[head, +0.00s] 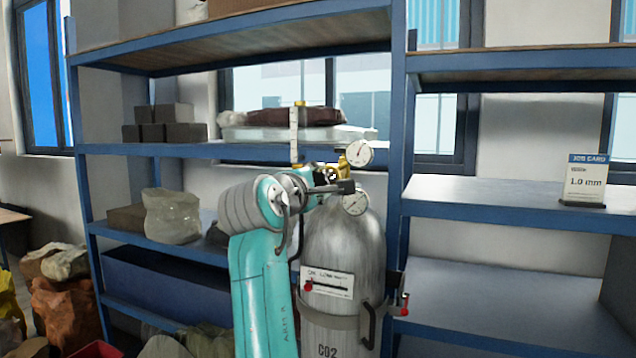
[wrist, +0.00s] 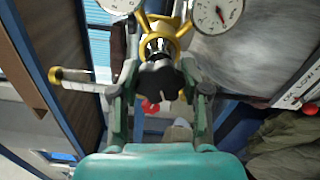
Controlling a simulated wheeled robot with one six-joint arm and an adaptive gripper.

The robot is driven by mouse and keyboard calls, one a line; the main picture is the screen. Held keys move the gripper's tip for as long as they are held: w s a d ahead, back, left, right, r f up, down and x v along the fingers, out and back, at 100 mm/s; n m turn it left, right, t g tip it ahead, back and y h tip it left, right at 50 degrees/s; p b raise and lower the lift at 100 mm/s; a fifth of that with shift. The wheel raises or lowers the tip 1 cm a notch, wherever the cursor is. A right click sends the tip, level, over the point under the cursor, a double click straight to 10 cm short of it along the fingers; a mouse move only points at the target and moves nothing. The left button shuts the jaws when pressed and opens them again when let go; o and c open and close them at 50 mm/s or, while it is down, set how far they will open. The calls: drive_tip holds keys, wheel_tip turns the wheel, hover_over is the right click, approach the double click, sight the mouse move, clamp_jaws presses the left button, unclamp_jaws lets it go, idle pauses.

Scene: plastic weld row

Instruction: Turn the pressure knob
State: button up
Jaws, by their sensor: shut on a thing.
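The black pressure knob (wrist: 158,82) sits at the end of the brass regulator (wrist: 160,27) in the wrist view. My gripper (wrist: 160,90) has one finger on each side of the knob and is shut on it. In the head view my gripper (head: 333,184) is at the regulator on top of the grey CO2 cylinder (head: 345,245). There the knob is largely hidden by my gripper. Two round white gauges, an upper one (head: 359,153) and a lower one (head: 355,201), stand beside the regulator.
A blue shelf post (head: 398,120) stands close right of the cylinder. A shelf with folded bags (head: 300,116) is behind my gripper. A job card (head: 585,180) reading 1.0 mm stands on the right shelf. Sacks (head: 62,300) lie at lower left.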

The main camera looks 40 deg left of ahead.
drive_tip(key=m, duration=1.2)
drive_tip(key=shift+f+m, duration=0.1)
drive_tip(key=shift+m, duration=0.3)
drive_tip(key=m, duration=1.2)
drive_tip(key=shift+m, duration=0.4)
drive_tip(key=o, duration=1.2)
drive_tip(key=shift+c, duration=0.2)
drive_tip(key=shift+s, duration=0.1)
